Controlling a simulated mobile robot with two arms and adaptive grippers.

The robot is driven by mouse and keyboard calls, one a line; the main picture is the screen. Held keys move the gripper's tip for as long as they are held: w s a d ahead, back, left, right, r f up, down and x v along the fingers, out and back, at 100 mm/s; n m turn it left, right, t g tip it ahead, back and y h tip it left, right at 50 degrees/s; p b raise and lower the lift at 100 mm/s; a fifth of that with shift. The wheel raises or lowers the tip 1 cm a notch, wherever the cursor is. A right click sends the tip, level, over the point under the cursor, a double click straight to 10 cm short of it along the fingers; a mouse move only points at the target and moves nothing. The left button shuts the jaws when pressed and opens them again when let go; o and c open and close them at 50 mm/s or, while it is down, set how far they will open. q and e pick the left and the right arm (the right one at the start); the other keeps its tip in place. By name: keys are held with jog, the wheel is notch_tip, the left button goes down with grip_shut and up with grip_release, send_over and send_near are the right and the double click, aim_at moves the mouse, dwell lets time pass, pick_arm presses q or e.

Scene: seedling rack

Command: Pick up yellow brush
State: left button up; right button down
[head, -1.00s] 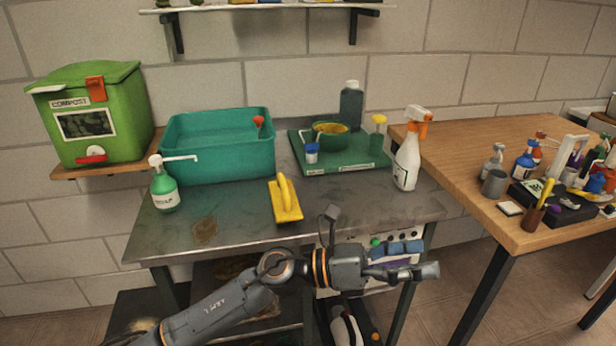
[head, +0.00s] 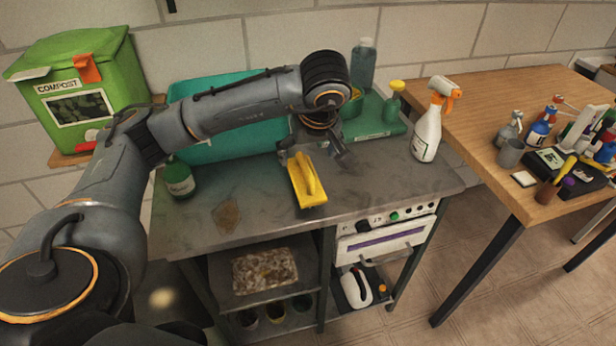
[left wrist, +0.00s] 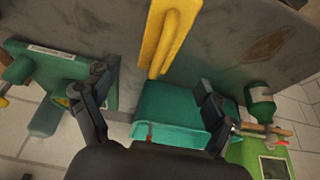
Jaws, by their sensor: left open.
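The yellow brush (head: 309,190) lies on the grey metal bench (head: 260,205) near its front middle, its raised handle up. It also shows at the top of the left wrist view (left wrist: 172,30). My left gripper (head: 318,158) is over the bench at the brush's far end, its fingers spread on either side. In the left wrist view the fingers of the left gripper (left wrist: 152,95) are wide apart with nothing between them touching. The brush's far end is partly hidden by the gripper in the head view. My right gripper is not in view.
A teal tub (head: 215,145) stands behind my left arm, and a green tray (head: 385,130) with bottles is at the back right. A white spray bottle (head: 428,130) stands at the bench's right edge. A green soap bottle (head: 179,180) is at left. Bench right of the brush is clear.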

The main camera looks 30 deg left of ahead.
aim_at(305, 166)
pick_arm(q)
jog(key=x, duration=0.5)
jog(key=shift+a+f, duration=0.1)
jog(key=shift+f, duration=0.05)
jog(key=shift+p+x, duration=0.85)
jog(key=shift+x, duration=1.9)
jog(key=c, duration=1.3)
jog(key=shift+c, duration=0.2)
jog(key=shift+w+r, duration=0.1)
jog(key=shift+r, duration=0.55)
jog(key=v, duration=0.3)
jog(key=b+v, duration=0.1)
jog(key=v, duration=0.2)
jog(key=s+d+v, duration=0.1)
jog(key=v, duration=0.2)
jog(key=shift+s+d+b, duration=0.15)
jog(key=shift+d+b, duration=0.05)
jog(key=shift+b, duration=0.1)
jog(key=s+d+r+p, duration=0.1)
jog(key=s+d+r, duration=0.2)
jog(key=s+d, duration=0.3)
jog(key=shift+r, duration=0.3)
jog(key=shift+s+d, duration=0.1)
